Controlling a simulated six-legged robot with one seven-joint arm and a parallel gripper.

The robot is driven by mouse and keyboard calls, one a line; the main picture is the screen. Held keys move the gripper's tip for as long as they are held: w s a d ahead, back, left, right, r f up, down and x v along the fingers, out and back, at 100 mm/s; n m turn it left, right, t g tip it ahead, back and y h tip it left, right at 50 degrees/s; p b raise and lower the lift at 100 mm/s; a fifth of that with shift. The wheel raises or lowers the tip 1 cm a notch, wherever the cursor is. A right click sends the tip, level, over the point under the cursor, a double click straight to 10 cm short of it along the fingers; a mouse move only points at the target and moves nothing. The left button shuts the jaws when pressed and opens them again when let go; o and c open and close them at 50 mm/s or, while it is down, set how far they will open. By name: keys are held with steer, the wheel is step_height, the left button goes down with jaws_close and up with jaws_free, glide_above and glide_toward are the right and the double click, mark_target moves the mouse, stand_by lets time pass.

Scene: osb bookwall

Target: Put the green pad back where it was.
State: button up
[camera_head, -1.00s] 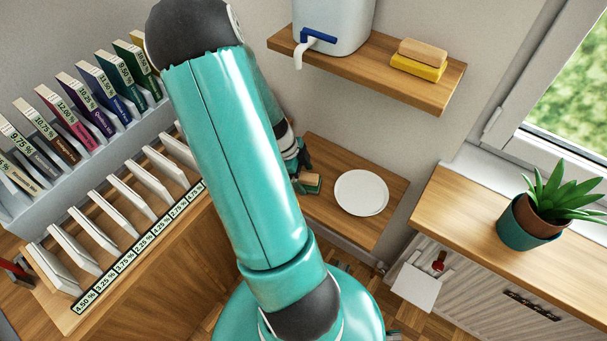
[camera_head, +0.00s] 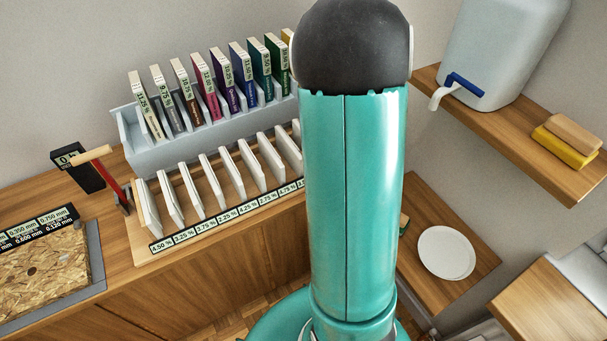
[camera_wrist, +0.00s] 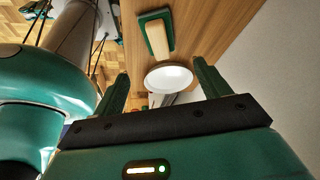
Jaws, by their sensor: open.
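The green pad (camera_wrist: 143,18) with a pale wooden grip block on it lies on the low wooden shelf in the wrist view. In the head view only a sliver of the pad (camera_head: 403,224) shows beside my arm. My gripper (camera_wrist: 161,70) is open, with nothing between its fingers. In the wrist view the pad shows beyond the fingertips, apart from them. In the head view my gripper is hidden behind my arm.
A white plate (camera_head: 446,252) lies on the low shelf (camera_head: 472,226) near the pad. An upper shelf (camera_head: 520,140) holds a water container and a yellow sponge.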

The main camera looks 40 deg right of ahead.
steer(key=w+a+r+n+t, duration=0.3)
steer(key=w+a+r+n, duration=0.25)
steer(key=a+n, duration=0.3)
steer(key=w+a+r+n+t, duration=0.35)
steer(key=a+r+n, duration=0.25)
steer(key=a+n, duration=0.25)
steer(key=s+a+r+n+t, duration=0.1)
steer(key=a+r+n, duration=0.3)
steer(key=a+n, duration=0.4)
steer(key=s+a+r+n+t+y, duration=0.1)
steer(key=s+a+r+n+t, duration=0.1)
steer(key=a+r+n, duration=0.3)
steer(key=a+n, duration=0.3)
steer(key=a, duration=0.2)
steer(key=shift+r, duration=0.15)
